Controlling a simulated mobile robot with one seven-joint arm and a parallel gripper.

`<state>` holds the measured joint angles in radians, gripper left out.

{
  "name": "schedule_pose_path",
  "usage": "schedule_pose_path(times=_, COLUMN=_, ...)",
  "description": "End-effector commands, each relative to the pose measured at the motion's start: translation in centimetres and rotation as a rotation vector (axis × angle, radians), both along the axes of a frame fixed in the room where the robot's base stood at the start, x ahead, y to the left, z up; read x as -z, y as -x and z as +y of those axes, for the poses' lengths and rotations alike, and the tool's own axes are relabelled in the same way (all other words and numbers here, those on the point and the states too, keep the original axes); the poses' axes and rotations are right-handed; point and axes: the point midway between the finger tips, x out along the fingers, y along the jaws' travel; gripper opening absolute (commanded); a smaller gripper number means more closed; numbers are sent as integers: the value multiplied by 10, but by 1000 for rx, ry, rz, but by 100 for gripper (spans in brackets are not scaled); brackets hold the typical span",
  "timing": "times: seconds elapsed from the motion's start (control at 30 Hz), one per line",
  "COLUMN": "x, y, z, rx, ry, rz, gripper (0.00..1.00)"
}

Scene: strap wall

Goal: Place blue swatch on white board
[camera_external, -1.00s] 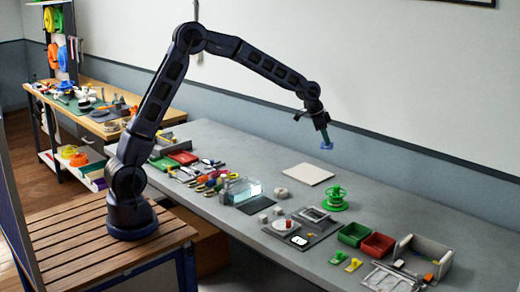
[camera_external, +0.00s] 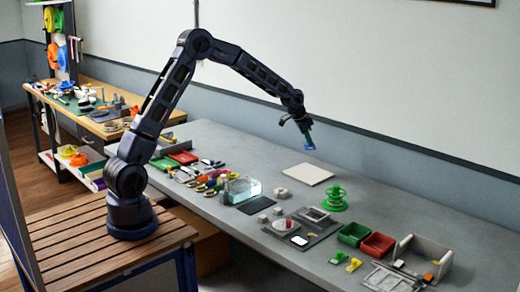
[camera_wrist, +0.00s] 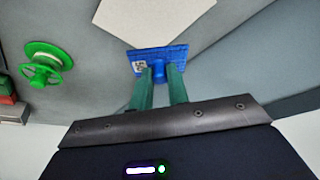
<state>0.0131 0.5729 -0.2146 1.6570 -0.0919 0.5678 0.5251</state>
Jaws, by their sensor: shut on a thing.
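The blue swatch (camera_wrist: 178,55) is a small flat blue plate with a stub and a small white mark. My gripper (camera_wrist: 161,75) is shut on its stub, between two green fingers. In the external view the swatch (camera_external: 309,147) hangs from my gripper (camera_external: 307,136), in the air above the back part of the grey table. The white board (camera_external: 307,174) is a pale flat square on the table, below the swatch. In the wrist view the white board (camera_wrist: 150,18) lies beyond the swatch, which overlaps its near edge in the picture. Nothing is on the visible part of the board.
A green spool (camera_external: 335,198) stands just right of the board. A small white round piece (camera_external: 281,192) lies to its left. Green (camera_external: 353,234) and red (camera_external: 377,245) bins stand farther right. The table behind the board is clear up to the wall.

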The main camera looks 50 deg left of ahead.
Motion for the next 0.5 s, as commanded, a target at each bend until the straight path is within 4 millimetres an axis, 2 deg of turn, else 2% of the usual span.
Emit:
schedule_pose_path(times=0.1, x=27, y=0, z=0, rx=0, ry=0, rz=2, gripper=0)
schedule_pose_path(times=0.3, x=65, y=0, z=0, rx=1, ry=-1, rz=1, gripper=0)
schedule_pose_path(times=0.5, x=82, y=0, z=0, rx=1, ry=-1, rz=-1, gripper=0)
